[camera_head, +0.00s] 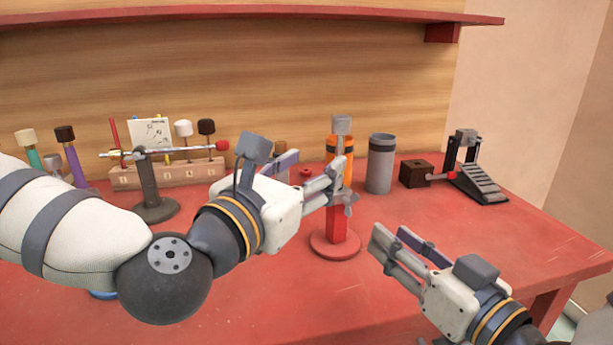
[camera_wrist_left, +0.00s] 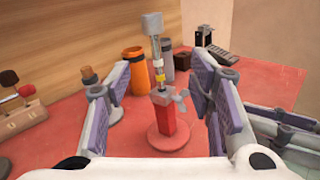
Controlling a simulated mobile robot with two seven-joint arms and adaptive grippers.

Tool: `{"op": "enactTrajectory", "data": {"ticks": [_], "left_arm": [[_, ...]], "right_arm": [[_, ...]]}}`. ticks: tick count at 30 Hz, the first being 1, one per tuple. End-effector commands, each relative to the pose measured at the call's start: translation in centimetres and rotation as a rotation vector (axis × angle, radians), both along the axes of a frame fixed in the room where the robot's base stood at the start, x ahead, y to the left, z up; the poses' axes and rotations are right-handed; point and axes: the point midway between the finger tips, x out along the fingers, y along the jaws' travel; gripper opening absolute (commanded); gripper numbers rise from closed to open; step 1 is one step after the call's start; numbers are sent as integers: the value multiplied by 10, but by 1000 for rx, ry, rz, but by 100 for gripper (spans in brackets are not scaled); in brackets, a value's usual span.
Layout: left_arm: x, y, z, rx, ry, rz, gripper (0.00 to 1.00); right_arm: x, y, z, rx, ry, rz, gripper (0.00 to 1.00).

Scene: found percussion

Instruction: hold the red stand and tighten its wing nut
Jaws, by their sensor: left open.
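The red stand (camera_head: 337,228) is upright on the red table, with a round red base, a red post and a rod topped by a grey block. Its grey wing nut (camera_head: 351,203) sticks out to the right of the post; the wing nut also shows in the left wrist view (camera_wrist_left: 181,97). My left gripper (camera_head: 318,168) is open, and its near finger hides part of the rod. In the left wrist view, the stand (camera_wrist_left: 170,122) shows between the spread fingers, with no visible contact. My right gripper (camera_head: 391,236) is open and empty, right of the stand and apart from it.
An orange cup (camera_head: 347,165) and a grey cylinder (camera_head: 380,165) stand behind the stand. A brown block (camera_head: 415,174) and a pedal (camera_head: 481,186) are at the back right. A grey stand with a rod (camera_head: 150,185) and a mallet rack (camera_head: 190,173) are left.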

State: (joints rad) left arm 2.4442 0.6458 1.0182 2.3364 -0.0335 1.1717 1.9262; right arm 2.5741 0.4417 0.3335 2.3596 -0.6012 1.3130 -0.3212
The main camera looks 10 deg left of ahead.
Motion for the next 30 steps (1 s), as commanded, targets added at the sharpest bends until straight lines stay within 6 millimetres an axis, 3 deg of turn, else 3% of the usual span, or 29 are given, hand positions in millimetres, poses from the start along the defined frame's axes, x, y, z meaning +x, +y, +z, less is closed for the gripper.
{"op": "enactTrajectory", "data": {"ticks": [3, 7, 19, 24, 30], "left_arm": [[6, 2, 18, -96, 50, 21, 49], [21, -3, 20, -114, 62, 24, 49], [103, -38, 19, -110, 61, 22, 49], [116, -43, 19, -109, 61, 21, 49], [117, -43, 19, -109, 61, 21, 49]], "right_arm": [[0, 0, -1, -1, 1, 0, 33], [0, 0, -1, -1, 1, 0, 33], [0, 0, -1, -1, 1, 0, 33], [0, 0, -1, -1, 1, 0, 33], [0, 0, 0, -1, 1, 0, 33]]}}
